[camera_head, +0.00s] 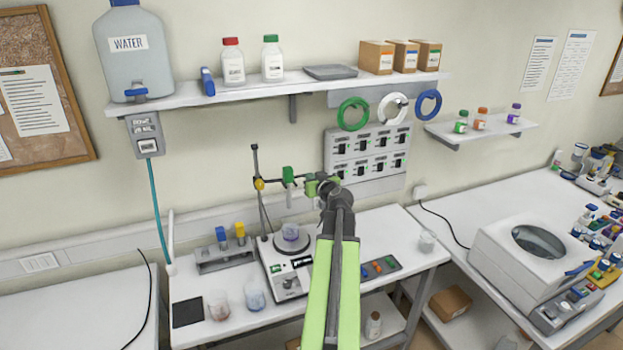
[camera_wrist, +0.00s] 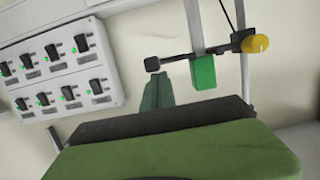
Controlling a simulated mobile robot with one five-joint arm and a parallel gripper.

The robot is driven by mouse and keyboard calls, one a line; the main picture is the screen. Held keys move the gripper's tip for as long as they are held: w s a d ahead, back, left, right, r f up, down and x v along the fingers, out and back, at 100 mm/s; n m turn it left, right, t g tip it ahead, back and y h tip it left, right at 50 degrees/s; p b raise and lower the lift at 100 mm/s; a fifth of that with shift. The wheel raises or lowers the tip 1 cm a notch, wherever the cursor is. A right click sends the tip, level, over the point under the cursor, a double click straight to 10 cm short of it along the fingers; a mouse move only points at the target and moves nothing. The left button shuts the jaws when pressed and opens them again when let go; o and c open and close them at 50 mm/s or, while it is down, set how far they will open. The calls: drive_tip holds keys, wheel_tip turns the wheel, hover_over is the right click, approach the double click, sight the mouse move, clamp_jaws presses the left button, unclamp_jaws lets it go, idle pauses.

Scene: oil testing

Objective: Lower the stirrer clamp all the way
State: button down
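The stirrer clamp has a yellow knob (camera_head: 258,184) on an upright rod (camera_head: 255,160), partway up it. A dark bar runs from the knob to the right and carries a green block (camera_head: 288,174). In the wrist view the clamp's yellow knob (camera_wrist: 257,43), green block (camera_wrist: 203,72) and black bar end (camera_wrist: 152,64) are ahead, at upper right. My green gripper (camera_head: 313,186) is just right of the block, at about its height. No contact shows. A greenish finger (camera_wrist: 155,92) shows, but the gap between my fingers cannot be made out.
A switch panel (camera_head: 366,152) is on the wall behind, and a shelf (camera_head: 270,88) is above.

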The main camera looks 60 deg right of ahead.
wheel_tip(320, 180, down, 12)
drive_tip(key=b, duration=1)
drive_tip(key=shift+a, duration=0.15)
